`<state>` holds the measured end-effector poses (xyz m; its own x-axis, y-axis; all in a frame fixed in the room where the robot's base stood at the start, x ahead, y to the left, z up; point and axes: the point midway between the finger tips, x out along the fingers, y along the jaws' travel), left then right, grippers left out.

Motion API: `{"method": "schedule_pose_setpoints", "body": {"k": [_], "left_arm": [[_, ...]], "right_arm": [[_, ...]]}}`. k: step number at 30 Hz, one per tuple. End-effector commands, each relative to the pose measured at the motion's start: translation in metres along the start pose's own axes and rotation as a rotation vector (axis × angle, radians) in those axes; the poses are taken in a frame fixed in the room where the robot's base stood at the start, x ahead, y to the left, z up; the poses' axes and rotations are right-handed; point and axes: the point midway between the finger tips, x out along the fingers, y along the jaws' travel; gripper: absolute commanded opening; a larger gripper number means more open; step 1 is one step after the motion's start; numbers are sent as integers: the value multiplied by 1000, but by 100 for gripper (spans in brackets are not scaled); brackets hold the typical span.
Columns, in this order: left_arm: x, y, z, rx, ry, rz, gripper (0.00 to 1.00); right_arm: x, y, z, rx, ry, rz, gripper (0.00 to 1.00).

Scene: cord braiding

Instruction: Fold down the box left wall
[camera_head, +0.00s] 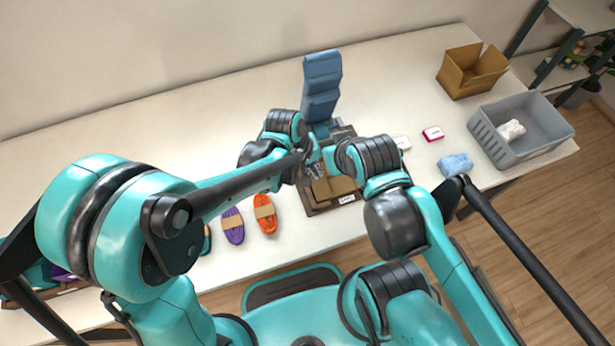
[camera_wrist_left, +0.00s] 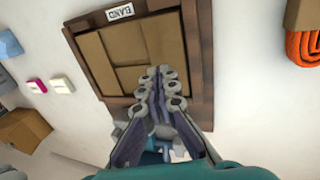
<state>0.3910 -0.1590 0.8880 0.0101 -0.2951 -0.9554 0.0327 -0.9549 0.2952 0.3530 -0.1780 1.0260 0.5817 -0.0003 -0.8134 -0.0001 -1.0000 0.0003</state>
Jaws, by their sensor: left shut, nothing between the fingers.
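A dark brown box (camera_head: 314,208) with tan panels inside its frame and a white label on its near edge stands at the middle of the table. In the left wrist view the box (camera_wrist_left: 202,30) shows its flat-looking tan panels and brown rim. My left gripper (camera_head: 313,168) is over the box, and its fingers (camera_wrist_left: 162,85) are together and empty in the left wrist view. Whether they touch the box is unclear. My right arm reaches to the box from the right, and its own links hide its fingers. My arms cover part of the box.
A blue padded upright (camera_head: 321,85) stands behind the box. Orange (camera_head: 264,213) and purple (camera_head: 232,227) cord bundles lie left of it. To the right are a pink-white packet (camera_head: 433,133), a blue cloth (camera_head: 456,165), a grey crate (camera_head: 493,147) and an open cardboard carton (camera_head: 460,78). The back-left table is clear.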

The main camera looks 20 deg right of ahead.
Motion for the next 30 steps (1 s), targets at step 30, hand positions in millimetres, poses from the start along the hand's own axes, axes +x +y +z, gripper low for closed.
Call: {"method": "schedule_pose_setpoints", "body": {"k": [30], "left_arm": [[-48, 17, 1, 2, -2, 4, 0]], "right_arm": [[-30, -1, -21, 1, -1, -4, 0]]}}
